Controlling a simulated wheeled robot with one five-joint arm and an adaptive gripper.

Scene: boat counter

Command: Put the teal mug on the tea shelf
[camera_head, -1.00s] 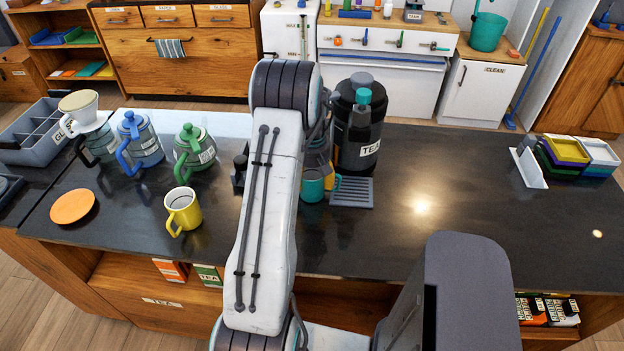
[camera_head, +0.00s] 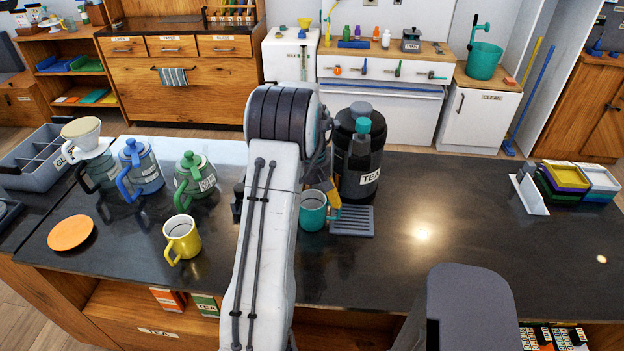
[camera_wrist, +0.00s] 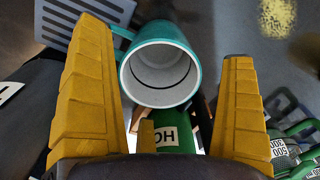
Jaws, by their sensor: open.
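The teal mug (camera_head: 313,212) stands upright on the dark counter, just left of a slatted grey drip tray (camera_head: 352,221). In the wrist view I look into the open, empty-looking teal mug (camera_wrist: 160,62), with its handle towards the upper left. My gripper (camera_wrist: 164,48) is open, its yellow fingers on either side of the mug in that view; I cannot tell whether either touches it. In the head view my gripper (camera_head: 332,194) is mostly hidden behind my arm. The tea shelf (camera_head: 118,297) is an open wooden shelf under the counter at lower left, labelled TEA.
A black TEA dispenser (camera_head: 358,165) stands close behind the mug. A yellow mug (camera_head: 182,240), an orange disc (camera_head: 71,233) and green (camera_head: 195,180) and blue (camera_head: 141,168) pots are to the left. Orange and green boxes (camera_head: 204,305) occupy the shelf's right part. The counter's right-centre is clear.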

